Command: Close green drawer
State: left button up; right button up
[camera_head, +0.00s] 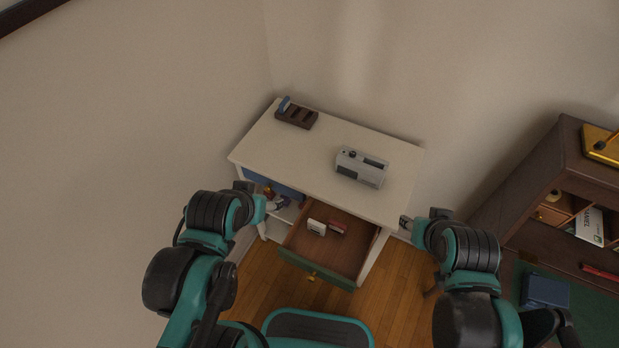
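The green drawer (318,268) is pulled out of the white table (330,145). Its green front faces my body and carries a small brass knob (311,277). Inside the drawer lie a small white item (316,227) and a red item (338,228). My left gripper (243,187) is left of the drawer, near the table's left front corner, apart from the drawer. My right gripper (404,221) is right of the drawer, near the table's right front corner. Both grippers are small and dark, and their finger openings are not clear.
A grey device (361,167) and a dark rack (297,117) stand on the tabletop. A blue drawer front (288,190) is left of the open drawer, above a shelf with small items. A dark wooden desk (545,175) stands at right. Wooden floor (395,285) shows below the drawer.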

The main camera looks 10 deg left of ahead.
aim_at(339, 260)
jog(key=k+j+z, duration=0.1)
jog(key=k+j+u, duration=0.1)
jog(key=u, duration=1.05)
jog(key=k+u, duration=0.3)
jog(key=k, duration=0.25)
jog(key=k+u, duration=0.3)
jog(key=k, duration=0.3)
jog(key=j, duration=0.05)
